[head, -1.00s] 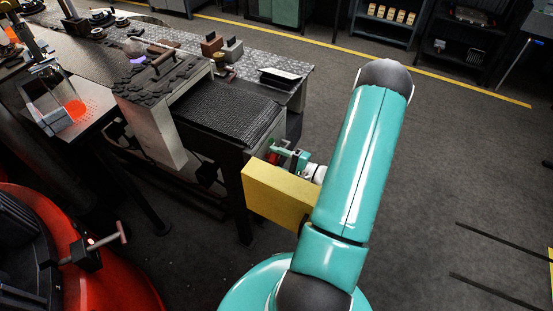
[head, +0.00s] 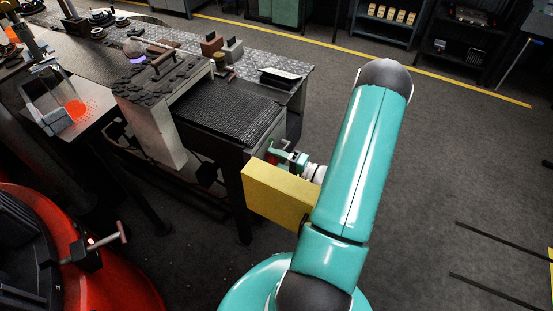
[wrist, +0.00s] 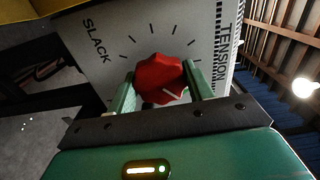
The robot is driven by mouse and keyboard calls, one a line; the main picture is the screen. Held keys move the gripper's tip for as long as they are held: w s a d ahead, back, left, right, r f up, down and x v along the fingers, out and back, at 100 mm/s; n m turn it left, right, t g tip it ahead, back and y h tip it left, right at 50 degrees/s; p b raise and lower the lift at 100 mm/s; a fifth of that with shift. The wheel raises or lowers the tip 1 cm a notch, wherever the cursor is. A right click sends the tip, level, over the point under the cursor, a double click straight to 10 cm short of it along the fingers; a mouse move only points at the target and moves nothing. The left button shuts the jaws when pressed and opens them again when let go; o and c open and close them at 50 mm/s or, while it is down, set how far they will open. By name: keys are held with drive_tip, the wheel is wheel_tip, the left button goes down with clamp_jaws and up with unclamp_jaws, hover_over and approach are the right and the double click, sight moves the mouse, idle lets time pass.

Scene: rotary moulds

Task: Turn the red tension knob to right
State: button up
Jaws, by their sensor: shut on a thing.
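The red tension knob (wrist: 160,78) is in the middle of the wrist view, on a pale panel (wrist: 150,22) printed with SLACK at left and TENSION at right. Dial ticks fan around it. A white line on the knob points to the lower right. My gripper (wrist: 159,82) is shut on the knob, one green finger at each side.
A yellow block (head: 278,195) is beside my gripper in the head view. The bench (head: 225,120) with a dark ribbed belt is to its left. A red machine (head: 75,260) with a handle stands at lower left.

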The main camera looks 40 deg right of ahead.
drive_tip(key=o, duration=1)
drive_tip(key=shift+c, duration=0.2)
drive_tip(key=v, duration=0.7)
drive_tip(key=shift+s, duration=0.25)
